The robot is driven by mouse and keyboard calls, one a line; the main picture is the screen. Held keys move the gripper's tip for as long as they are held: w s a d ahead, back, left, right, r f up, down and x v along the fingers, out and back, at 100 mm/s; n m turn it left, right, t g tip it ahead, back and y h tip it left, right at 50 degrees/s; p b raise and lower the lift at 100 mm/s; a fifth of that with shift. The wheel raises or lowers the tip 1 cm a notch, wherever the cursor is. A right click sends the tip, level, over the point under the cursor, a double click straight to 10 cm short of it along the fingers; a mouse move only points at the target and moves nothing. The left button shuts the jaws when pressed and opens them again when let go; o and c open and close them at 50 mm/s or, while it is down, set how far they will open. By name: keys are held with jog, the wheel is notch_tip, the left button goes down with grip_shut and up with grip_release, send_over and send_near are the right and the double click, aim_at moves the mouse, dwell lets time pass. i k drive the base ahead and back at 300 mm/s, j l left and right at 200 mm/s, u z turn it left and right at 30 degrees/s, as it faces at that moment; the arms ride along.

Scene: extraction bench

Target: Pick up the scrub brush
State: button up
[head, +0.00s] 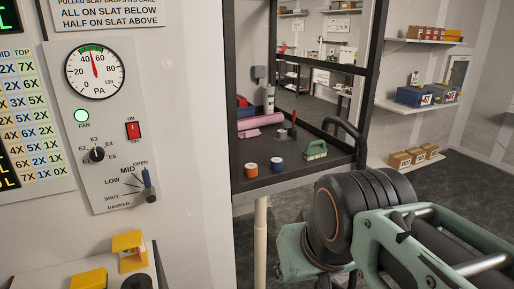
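The scrub brush (315,149) has a green top with a loop handle and pale bristles. It lies on the dark shelf (265,176) inside the black-framed opening, near the front right corner. Part of my arm, teal and black, fills the lower right of the head view, in front of and below the shelf. The fingers of my gripper do not show in this view. Nothing visible touches the brush.
An orange-topped roll (251,170) and a blue-topped roll (277,165) stand left of the brush. A pink roll (261,121) lies behind. A black curved bar (349,128) rises at the right edge. The control panel (105,130) stands left of the opening.

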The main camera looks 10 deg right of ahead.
aim_at(310, 153)
jog(key=i+l+z, duration=0.15)
jog(key=i, duration=0.35)
jog(key=i+l+z, duration=0.15)
jog(key=i, duration=0.3)
